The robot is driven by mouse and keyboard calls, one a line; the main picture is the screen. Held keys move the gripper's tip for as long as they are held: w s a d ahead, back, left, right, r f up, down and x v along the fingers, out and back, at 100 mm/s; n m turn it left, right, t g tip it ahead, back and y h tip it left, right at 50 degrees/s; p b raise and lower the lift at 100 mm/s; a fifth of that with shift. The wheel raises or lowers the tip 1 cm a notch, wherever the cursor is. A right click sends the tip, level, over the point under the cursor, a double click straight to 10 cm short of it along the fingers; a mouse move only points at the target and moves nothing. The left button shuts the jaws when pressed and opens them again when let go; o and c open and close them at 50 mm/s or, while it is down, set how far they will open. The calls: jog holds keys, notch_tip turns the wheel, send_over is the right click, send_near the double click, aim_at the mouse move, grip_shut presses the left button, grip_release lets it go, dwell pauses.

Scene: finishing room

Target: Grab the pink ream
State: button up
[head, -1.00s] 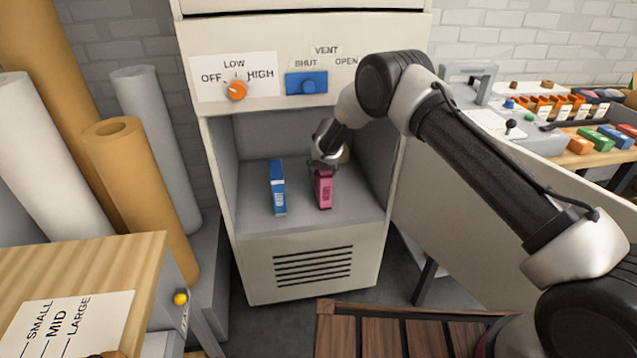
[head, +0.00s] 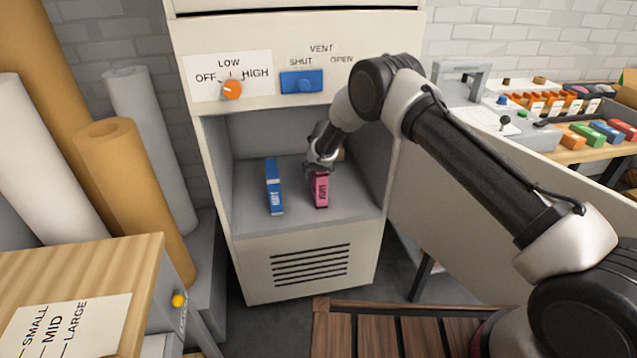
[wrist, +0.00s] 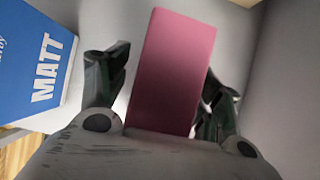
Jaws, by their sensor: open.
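The pink ream (head: 320,190) stands upright on the floor of the cabinet's open bay, to the right of a blue ream (head: 274,188). My gripper (head: 319,165) is at the top of the pink ream, reaching in from above. In the wrist view the pink ream (wrist: 172,70) lies between my two open fingers (wrist: 160,95), one on each side. The left finger shows a gap to it; the right finger is partly hidden behind it. The blue ream, marked MATT (wrist: 40,65), is left of the left finger.
The bay belongs to a cream cabinet (head: 310,265) with side walls and a front panel above bearing an orange knob (head: 232,89) and a blue vent slider (head: 302,82). Paper rolls (head: 118,180) stand left. A bench with coloured items (head: 590,133) is at right.

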jog(key=shift+c, duration=0.2)
grip_shut()
jog(key=shift+r, duration=0.1)
